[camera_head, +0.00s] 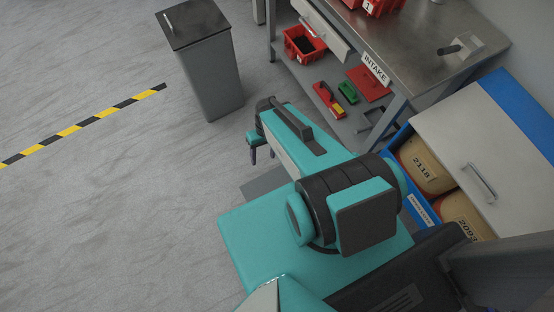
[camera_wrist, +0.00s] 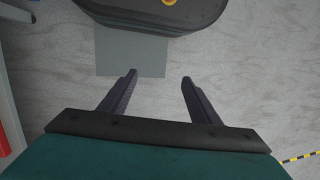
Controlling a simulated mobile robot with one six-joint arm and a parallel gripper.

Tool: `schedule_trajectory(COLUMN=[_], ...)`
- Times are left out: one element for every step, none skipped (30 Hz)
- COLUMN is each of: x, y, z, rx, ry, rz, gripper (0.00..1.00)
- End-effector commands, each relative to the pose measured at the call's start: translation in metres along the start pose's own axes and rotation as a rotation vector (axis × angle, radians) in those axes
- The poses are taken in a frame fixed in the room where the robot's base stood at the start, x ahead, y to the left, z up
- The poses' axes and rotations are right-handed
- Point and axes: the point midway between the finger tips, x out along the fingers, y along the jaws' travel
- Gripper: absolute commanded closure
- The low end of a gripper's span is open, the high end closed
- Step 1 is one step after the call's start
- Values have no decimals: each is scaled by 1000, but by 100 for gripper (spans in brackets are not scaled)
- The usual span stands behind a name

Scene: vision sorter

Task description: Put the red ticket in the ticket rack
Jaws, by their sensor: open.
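My gripper (camera_head: 262,154) hangs over the open floor, left of the workbench in the head view. In the wrist view its two fingers (camera_wrist: 159,77) are spread apart with nothing between them. I cannot make out a red ticket for certain in either view. A flat red piece (camera_head: 369,84) lies on the bench's lower shelf, but I cannot tell what it is. I cannot identify a ticket rack in either view.
The workbench (camera_head: 420,38), with an INTAKE label, stands at upper right. A grey waste bin (camera_head: 211,75) stands at upper left. Floor at left is clear.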

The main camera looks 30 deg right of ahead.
Motion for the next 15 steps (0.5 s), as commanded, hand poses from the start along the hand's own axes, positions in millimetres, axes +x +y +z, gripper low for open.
schedule_trajectory(x=[12, 17, 23, 27, 30, 33, 34, 35, 37, 37, 38, 38, 38, 38, 38], y=[0, 2, 4, 5, 7, 9, 10, 12, 13, 14, 15, 15, 16, 16, 16], z=[22, 33, 48, 57, 66, 75, 82, 86, 91, 94, 96, 97, 98, 98, 98], rx=[5, 11, 18, 23, 29, 35, 38, 42, 46, 48, 49, 50, 51, 52, 52], ry=[-66, -102, -145, -173, -198, -226, -244, -258, -272, -280, -286, -291, -292, -292, -292], rz=[30, 50, 76, 95, 112, 133, 146, 158, 169, 176, 182, 185, 187, 187, 187], gripper=[43, 43, 43, 43, 43, 43, 43, 43, 43, 43, 43, 43, 43, 43, 43])
